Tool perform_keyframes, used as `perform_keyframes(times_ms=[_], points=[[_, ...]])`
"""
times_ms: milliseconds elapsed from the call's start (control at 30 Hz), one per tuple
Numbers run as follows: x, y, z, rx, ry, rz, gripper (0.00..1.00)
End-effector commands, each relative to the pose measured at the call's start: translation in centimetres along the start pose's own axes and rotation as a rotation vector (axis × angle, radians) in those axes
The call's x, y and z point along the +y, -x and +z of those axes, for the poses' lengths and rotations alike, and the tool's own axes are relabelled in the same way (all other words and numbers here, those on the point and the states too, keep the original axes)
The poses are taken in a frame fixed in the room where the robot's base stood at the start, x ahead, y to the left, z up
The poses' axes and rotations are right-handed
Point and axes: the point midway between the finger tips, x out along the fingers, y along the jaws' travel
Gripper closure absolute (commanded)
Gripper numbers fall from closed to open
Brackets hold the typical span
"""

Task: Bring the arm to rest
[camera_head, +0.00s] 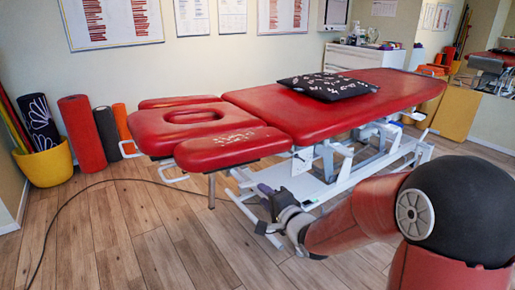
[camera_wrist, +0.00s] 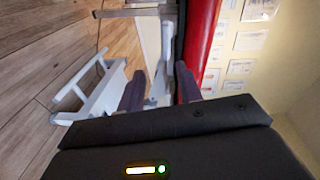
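My arm (camera_head: 350,215) reaches from the lower right of the head view toward the middle, low in front of the red treatment table (camera_head: 320,105). My gripper (camera_head: 268,198) is at the arm's far end, small in the picture, in front of the table's white base frame. In the wrist view my gripper (camera_wrist: 160,72) shows two dark purple fingers standing apart, with nothing held between them. The white frame and the red table edge (camera_wrist: 198,45) appear beyond the fingers. I cannot tell how far the fingertips are from the frame.
A black patterned cushion (camera_head: 327,86) lies on the table. A yellow pot (camera_head: 46,164) and rolled mats (camera_head: 82,133) stand at the left wall. A dark cable (camera_head: 62,208) crosses the wooden floor. The floor at front left is otherwise clear.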

Motion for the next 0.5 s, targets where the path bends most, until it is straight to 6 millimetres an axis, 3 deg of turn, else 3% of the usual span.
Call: perform_keyframes(times_ms=[167, 300, 500], points=[[-1.0, 4.9, -2.7, 0.138, 0.426, 0.296, 0.65], [-1.4, 11.1, -4.0, 0.165, 0.68, 0.562, 0.65], [-1.4, 21.4, -2.5, 0.011, 0.899, 0.873, 0.65]])
